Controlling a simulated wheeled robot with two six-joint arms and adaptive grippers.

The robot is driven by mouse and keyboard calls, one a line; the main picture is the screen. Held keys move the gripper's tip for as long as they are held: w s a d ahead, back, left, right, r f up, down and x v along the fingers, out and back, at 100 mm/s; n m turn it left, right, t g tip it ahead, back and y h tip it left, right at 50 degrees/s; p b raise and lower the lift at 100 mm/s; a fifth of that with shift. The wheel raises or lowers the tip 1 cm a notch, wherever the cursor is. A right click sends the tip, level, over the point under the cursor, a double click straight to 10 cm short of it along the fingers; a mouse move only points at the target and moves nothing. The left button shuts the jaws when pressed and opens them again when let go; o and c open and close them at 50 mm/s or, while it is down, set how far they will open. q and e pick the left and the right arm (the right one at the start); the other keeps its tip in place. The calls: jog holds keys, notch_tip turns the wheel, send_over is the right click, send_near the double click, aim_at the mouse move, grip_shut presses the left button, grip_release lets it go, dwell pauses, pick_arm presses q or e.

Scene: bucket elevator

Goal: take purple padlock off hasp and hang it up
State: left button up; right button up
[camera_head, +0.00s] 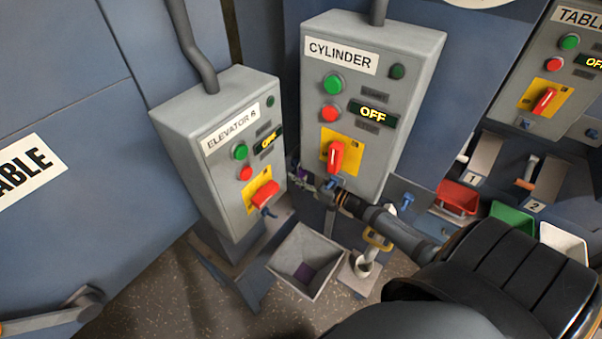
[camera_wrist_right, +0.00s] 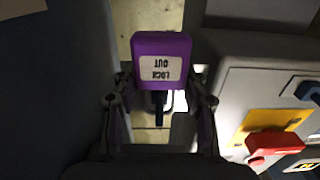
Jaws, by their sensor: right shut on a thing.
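The purple padlock (camera_wrist_right: 162,60) shows in the right wrist view with its "LOCK OUT" label upside down. My right gripper (camera_wrist_right: 158,105) is shut on it, one finger on each side. A dark blue piece lies in front of the padlock's lower end; I cannot tell if the shackle goes through it. In the head view my right gripper reaches to the lower edge of the CYLINDER box (camera_head: 400,130), below its red switch (camera_head: 336,157); only a small purple patch of the padlock (camera_head: 304,178) shows there.
The ELEVATOR 6 box (camera_head: 190,125) stands close on the left, with a red switch (camera_head: 263,194) and blue hasp. Below is a grey open bin (camera_head: 325,252) with something purple inside. A blue hook (camera_head: 405,203) and coloured bins, red (camera_head: 458,196) and green, stand right.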

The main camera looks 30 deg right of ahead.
jog(key=o, duration=1.4)
jog(key=shift+s, duration=0.15)
jog(key=v, duration=1.1)
jog(key=shift+s+d, duration=0.2)
jog(key=shift+s, duration=0.15)
jog(key=shift+f, duration=0.1)
